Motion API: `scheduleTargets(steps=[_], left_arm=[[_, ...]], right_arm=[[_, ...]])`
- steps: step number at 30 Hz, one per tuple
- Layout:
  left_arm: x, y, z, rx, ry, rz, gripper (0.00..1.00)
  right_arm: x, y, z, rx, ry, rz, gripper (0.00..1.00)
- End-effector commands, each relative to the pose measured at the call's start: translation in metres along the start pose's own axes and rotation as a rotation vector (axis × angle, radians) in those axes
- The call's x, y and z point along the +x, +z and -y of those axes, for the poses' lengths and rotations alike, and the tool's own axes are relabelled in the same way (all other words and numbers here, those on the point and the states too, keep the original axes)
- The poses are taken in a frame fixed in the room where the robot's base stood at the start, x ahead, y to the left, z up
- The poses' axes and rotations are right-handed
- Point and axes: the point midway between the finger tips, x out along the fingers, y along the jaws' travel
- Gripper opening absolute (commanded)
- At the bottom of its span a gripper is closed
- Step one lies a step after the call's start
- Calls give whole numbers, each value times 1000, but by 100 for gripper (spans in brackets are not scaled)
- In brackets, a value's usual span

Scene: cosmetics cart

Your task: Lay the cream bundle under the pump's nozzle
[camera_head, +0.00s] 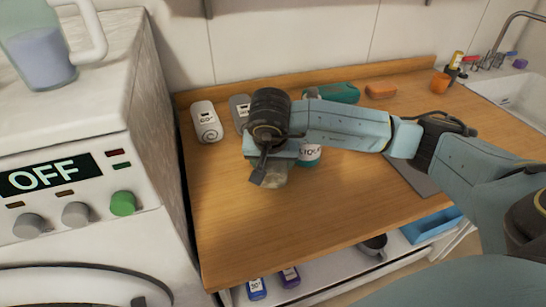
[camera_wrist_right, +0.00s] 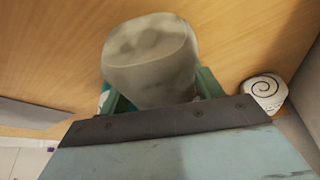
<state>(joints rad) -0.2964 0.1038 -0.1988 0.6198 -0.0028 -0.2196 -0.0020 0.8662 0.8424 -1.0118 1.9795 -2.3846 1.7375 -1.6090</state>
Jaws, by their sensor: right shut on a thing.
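The cream bundle (camera_wrist_right: 151,58) is a rounded, greyish-beige roll in the wrist view. My right gripper (camera_wrist_right: 160,98) is shut on it, with a green finger on each side. In the head view the right gripper (camera_head: 268,166) hangs over the left half of the wooden counter, and the bundle (camera_head: 275,178) shows partly below it. A white bottle with a teal label reading "LIQU" (camera_head: 310,154) stands just right of the gripper, mostly behind the arm. I cannot make out a pump nozzle on it. My left gripper is not in view.
White (camera_head: 206,121) and grey (camera_head: 239,110) containers stand at the counter's back left. A teal object (camera_head: 338,93), an orange block (camera_head: 380,91) and an orange cup (camera_head: 440,83) lie farther right. An appliance reading "OFF" (camera_head: 50,176) borders the left. The front of the counter (camera_head: 300,222) is clear.

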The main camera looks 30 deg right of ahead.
Motion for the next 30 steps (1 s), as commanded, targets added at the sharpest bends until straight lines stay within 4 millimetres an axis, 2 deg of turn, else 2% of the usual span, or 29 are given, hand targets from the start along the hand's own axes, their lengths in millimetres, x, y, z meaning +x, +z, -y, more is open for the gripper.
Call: scheduleTargets(steps=[3,5,9,20,21,23,30], left_arm=[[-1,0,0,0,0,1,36],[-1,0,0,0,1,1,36],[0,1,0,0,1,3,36],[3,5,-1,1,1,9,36],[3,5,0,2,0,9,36],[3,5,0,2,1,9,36],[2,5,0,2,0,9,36]], right_arm=[[8,-20,0,6,1,-1,33],[12,-26,0,4,1,0,33],[23,-18,0,0,-1,0,33],[26,-17,0,1,-1,-2,33],[27,-17,0,0,0,-1,66],[26,-17,0,0,0,-1,74],[26,-17,0,0,0,-1,74]])
